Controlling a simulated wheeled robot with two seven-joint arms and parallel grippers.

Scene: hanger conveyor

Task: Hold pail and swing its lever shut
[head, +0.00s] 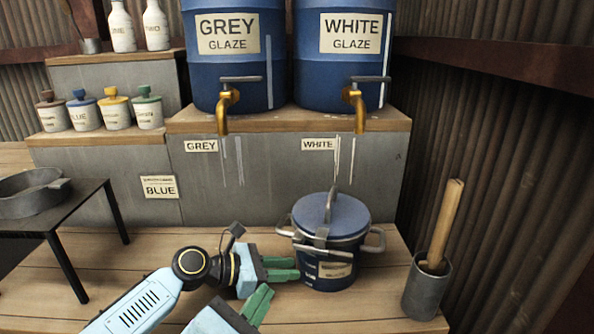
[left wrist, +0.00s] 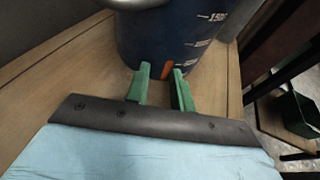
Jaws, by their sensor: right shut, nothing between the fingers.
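The dark blue pail (head: 325,272) stands upright on the wooden bench, with a blue lid (head: 350,212) and a grey loop handle at each side. A grey metal lever piece (head: 330,206) stands up over the lid, and a grey clasp (head: 321,237) sits at the front rim. My left gripper (head: 297,268) is at the pail's lower left side. In the left wrist view its green fingers (left wrist: 161,85) are apart, tips close to the pail wall (left wrist: 165,40); I cannot tell if they touch. My right gripper (head: 266,294) is shut and empty, lower and left of the pail.
A grey pot holding a wooden stick (head: 425,288) stands right of the pail. Brass taps (head: 222,110) of the glaze barrels overhang behind. A dark table with a metal pan (head: 32,192) is at the left. Bare bench lies between the pail and the grey pot.

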